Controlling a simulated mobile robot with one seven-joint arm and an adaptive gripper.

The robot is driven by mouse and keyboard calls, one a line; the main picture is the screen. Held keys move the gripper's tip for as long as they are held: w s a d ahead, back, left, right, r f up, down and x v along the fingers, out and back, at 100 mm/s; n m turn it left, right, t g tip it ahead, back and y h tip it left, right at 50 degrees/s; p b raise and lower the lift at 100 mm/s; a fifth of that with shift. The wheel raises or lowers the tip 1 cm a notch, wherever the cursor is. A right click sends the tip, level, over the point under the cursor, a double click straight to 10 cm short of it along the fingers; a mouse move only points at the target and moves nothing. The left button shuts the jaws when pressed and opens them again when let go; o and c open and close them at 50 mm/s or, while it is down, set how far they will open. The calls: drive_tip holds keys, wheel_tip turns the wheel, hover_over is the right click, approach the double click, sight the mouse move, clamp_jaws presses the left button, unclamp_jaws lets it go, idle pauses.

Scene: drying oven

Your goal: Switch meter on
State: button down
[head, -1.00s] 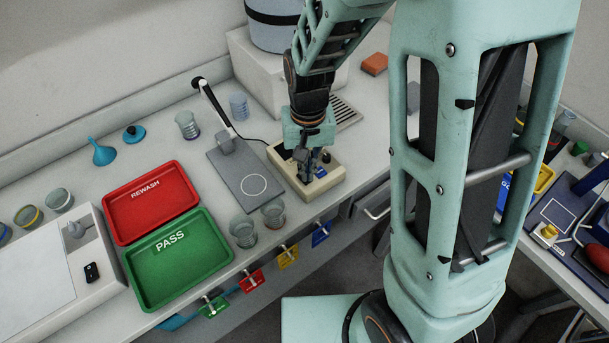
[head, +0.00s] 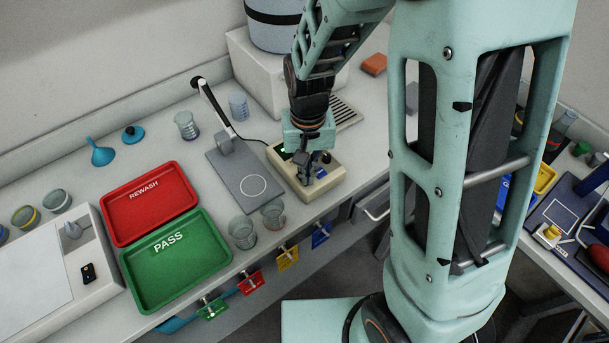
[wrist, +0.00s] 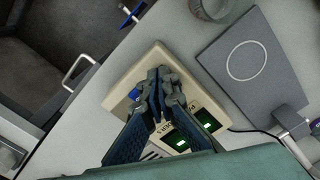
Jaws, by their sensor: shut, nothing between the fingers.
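The meter (head: 331,181) is a beige box on the bench, largely covered by my gripper in the head view. In the wrist view the meter (wrist: 121,93) shows two green displays (wrist: 181,141) with pale marks on them, which look lit. A blue patch shows on its face beside the fingers. My gripper (head: 309,181) points down over the meter, and its fingers are together with nothing between them. In the wrist view the fingertips (wrist: 161,76) lie over the meter's face and hide the part under them; I cannot tell whether they touch it.
A grey plate with a white circle (head: 244,182) and a post stands left of the meter. Glass beakers (head: 242,231) stand at the bench's front edge. Red REWASH (head: 151,213) and green PASS (head: 181,267) trays lie further left. A white block (head: 262,73) is behind.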

drive_tip(key=shift+r+p, duration=2.65)
drive_tip(key=shift+r, duration=0.85)
